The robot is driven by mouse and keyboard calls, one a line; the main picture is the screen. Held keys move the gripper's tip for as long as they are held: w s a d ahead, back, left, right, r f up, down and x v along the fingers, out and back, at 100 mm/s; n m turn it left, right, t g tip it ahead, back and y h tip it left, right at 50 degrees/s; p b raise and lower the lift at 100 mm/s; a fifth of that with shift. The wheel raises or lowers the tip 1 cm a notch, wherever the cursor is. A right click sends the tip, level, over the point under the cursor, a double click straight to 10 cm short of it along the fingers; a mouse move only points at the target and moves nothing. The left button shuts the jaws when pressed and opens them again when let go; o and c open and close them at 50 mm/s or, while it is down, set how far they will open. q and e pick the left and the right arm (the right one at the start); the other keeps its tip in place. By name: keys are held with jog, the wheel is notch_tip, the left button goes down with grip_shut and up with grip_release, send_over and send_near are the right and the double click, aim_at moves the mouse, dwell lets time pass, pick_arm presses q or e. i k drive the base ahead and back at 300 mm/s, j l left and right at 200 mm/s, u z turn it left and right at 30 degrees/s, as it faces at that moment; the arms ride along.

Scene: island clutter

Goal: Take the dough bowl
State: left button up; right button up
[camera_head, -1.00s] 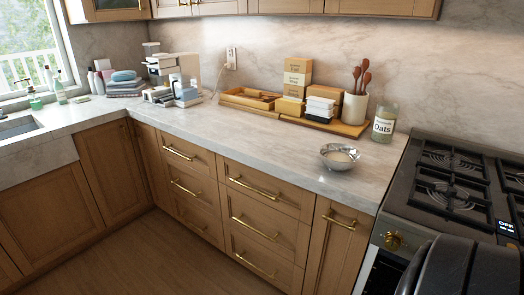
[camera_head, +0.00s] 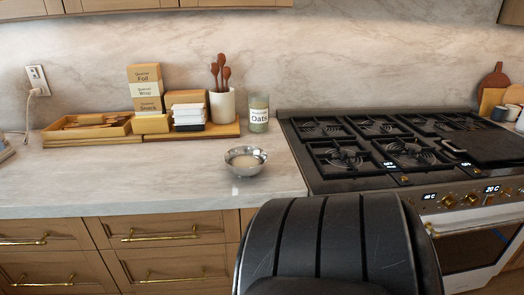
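The dough bowl (camera_head: 246,169) is a small shiny metal bowl with pale dough in it. It stands upright on the marble counter, near the front edge and just left of the stove. Neither of my grippers shows in the head view. A large black rounded part at the bottom centre hides some of the cabinet and stove front but not the bowl.
Behind the bowl are an oats jar (camera_head: 259,114), a white utensil crock (camera_head: 222,105), stacked boxes (camera_head: 146,90) and a wooden tray (camera_head: 88,137). The black stove (camera_head: 400,150) is on the right. The counter (camera_head: 120,185) left of the bowl is clear.

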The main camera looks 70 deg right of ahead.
aim_at(246, 162)
jog(key=i+l+z, duration=0.1)
jog(key=z, duration=0.35)
jog(key=i+z, duration=0.25)
jog(key=z, duration=0.15)
jog(key=i+z, duration=0.15)
jog(key=z, duration=0.3)
jog(key=i+j+z, duration=0.15)
jog(key=z, duration=0.3)
jog(key=i+z, duration=0.2)
jog(key=z, duration=0.2)
jog(key=i+z, duration=0.25)
jog(key=z, duration=0.15)
jog(key=i+j+z, duration=0.15)
jog(key=z, duration=0.25)
jog(key=i, duration=0.05)
